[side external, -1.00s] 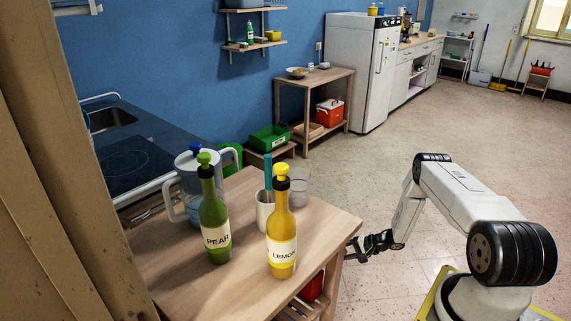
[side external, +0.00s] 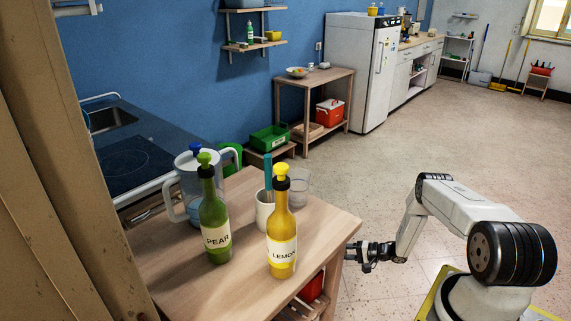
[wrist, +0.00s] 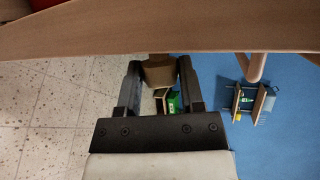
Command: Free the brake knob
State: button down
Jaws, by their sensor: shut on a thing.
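The wooden table or cart (side external: 310,213) has its right edge beside my gripper (side external: 356,251). In the wrist view, my gripper (wrist: 160,75) has its two dark fingers on either side of a small brown block-like piece (wrist: 158,73), just under the wooden top's edge (wrist: 90,38). I take this piece for the brake knob; its shape and mounting are partly hidden by the fingers and the edge. The gripper is shut on it. In the side view the piece is too small to make out.
On the top stand a green PEAR bottle (side external: 213,220), a yellow LEMON bottle (side external: 282,235), a jug (side external: 188,185), a white cup (side external: 264,212) with a teal handle, and a clear glass (side external: 298,187).

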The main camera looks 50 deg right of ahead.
jog(key=shift+f+n+t+y, duration=0.2)
jog(key=shift+n+t+y, duration=0.25)
jog(key=shift+t, duration=0.95)
jog(key=shift+n+t+y, duration=0.55)
jog(key=shift+t, duration=0.45)
jog(key=shift+c, duration=1.1)
grip_release()
jog(key=shift+s, duration=0.1)
notch_tip(320, 180, up, 7)
jog(key=s+d, duration=0.1)
jog(key=s, duration=0.1)
jog(key=shift+d, duration=0.25)
jog(key=shift+s+a+f, duration=0.1)
jog(key=shift+s+f, duration=0.1)
